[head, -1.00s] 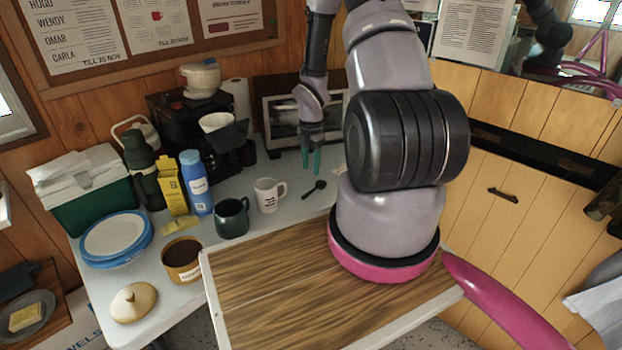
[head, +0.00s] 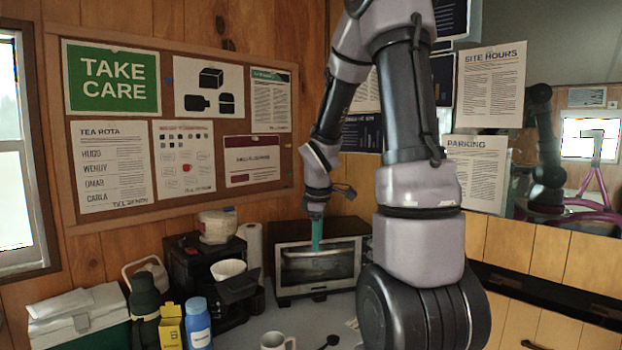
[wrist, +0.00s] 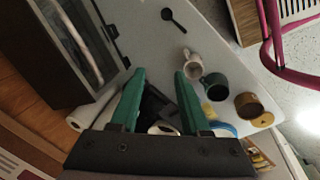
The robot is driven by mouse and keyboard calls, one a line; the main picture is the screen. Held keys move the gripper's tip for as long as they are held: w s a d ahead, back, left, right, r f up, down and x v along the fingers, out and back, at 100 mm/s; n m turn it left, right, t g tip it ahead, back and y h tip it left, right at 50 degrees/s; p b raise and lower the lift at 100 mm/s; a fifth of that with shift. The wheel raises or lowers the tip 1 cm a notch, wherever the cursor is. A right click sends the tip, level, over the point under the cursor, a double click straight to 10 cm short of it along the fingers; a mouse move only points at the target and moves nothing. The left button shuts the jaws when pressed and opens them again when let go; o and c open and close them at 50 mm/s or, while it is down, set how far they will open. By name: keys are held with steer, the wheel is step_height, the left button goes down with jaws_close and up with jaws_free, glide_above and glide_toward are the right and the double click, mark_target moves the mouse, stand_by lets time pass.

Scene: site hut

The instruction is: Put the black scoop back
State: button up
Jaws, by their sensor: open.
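The black scoop lies on the grey table; its bowl shows at the bottom edge of the head view (head: 331,340) and the whole scoop near the top of the wrist view (wrist: 172,18). My gripper (head: 316,235) is up in front of the toaster oven, above the table and well apart from the scoop. In the wrist view its two teal fingers (wrist: 160,76) are spread with nothing between them. A brown canister (wrist: 248,107) stands on the table beyond the mugs in the wrist view; it is out of the head view now.
A white mug (head: 272,342) stands near the scoop, with a dark green mug (wrist: 214,86) beside it. The toaster oven (head: 290,287) is at the back, the coffee maker (head: 180,270) left of it. A blue bottle (head: 198,325) and yellow carton (head: 170,328) stand further left.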

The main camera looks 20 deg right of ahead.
steer(key=s+a+r+m+t+y, duration=0.1)
steer(key=s+a+r+m+t, duration=0.1)
steer(key=s+a+r+m, duration=0.2)
steer(key=s+a+r+m+t+y, duration=0.2)
steer(key=s+a+r+m, duration=0.3)
steer(key=s+r+m, duration=0.6)
step_height(320, 180, up, 5)
steer(key=shift+s+a+f+t, duration=0.2)
steer(key=shift+s+a+t, duration=0.1)
steer(key=shift+s, duration=0.95)
